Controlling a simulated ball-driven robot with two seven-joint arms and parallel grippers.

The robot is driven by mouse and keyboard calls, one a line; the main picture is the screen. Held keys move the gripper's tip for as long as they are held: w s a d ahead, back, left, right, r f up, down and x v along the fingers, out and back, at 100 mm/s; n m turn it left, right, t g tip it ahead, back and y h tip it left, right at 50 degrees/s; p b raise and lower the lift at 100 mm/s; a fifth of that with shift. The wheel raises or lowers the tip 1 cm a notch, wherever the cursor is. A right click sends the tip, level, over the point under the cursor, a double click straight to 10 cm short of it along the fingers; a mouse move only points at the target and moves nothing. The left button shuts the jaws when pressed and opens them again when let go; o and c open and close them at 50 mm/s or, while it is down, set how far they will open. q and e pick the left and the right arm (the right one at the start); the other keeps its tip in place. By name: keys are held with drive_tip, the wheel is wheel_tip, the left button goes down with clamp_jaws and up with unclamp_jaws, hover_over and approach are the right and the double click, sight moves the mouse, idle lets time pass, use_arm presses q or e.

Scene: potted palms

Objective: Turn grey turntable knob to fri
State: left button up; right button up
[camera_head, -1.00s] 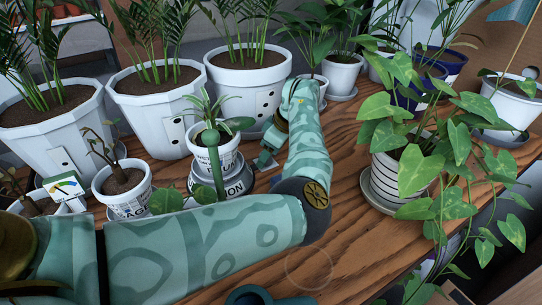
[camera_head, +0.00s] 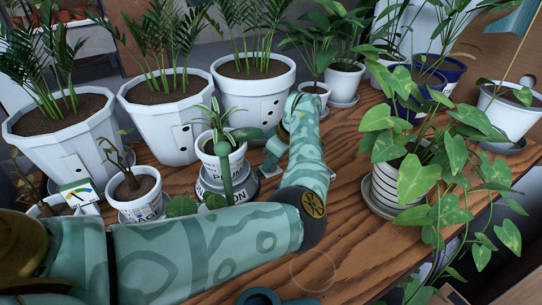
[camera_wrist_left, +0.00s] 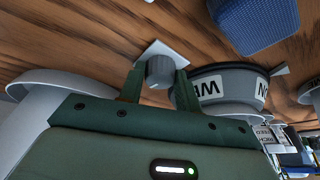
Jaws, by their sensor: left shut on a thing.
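The grey turntable (camera_head: 208,195) is a round base with white lettered labels; the readable part ends in "ON". It also shows in the left wrist view (camera_wrist_left: 228,84), where its labels appear upside down. A small grey knob (camera_wrist_left: 160,70) stands on a white square plate beside the turntable. My left gripper (camera_wrist_left: 160,78) has its two green fingers closed on either side of this knob. In the head view my left gripper (camera_head: 270,158) is just right of the turntable, and the knob is hidden there. My right gripper is not in view.
A white pot (camera_head: 222,165) with a small plant stands on the turntable. Large white palm pots (camera_head: 252,92) line the back. A striped pot (camera_head: 388,188) with spreading leaves is on the right. The wooden table (camera_head: 345,215) is clear in the front middle.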

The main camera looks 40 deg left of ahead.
use_arm(q)
drive_tip(key=m+p, duration=0.1)
drive_tip(key=p, duration=0.1)
drive_tip(key=m+t+p, duration=0.1)
drive_tip(key=p, duration=0.1)
drive_tip(key=shift+s+r+m, duration=0.15)
drive_tip(key=shift+r+m, duration=0.25)
drive_tip(key=shift+f+m+p, duration=0.1)
drive_tip(key=shift+m+p, duration=0.4)
drive_tip(key=shift+p, duration=0.3)
drive_tip(key=shift+f+m+t+p, duration=0.25)
drive_tip(key=shift+m+t+p, duration=0.15)
drive_tip(key=shift+m+p, duration=0.1)
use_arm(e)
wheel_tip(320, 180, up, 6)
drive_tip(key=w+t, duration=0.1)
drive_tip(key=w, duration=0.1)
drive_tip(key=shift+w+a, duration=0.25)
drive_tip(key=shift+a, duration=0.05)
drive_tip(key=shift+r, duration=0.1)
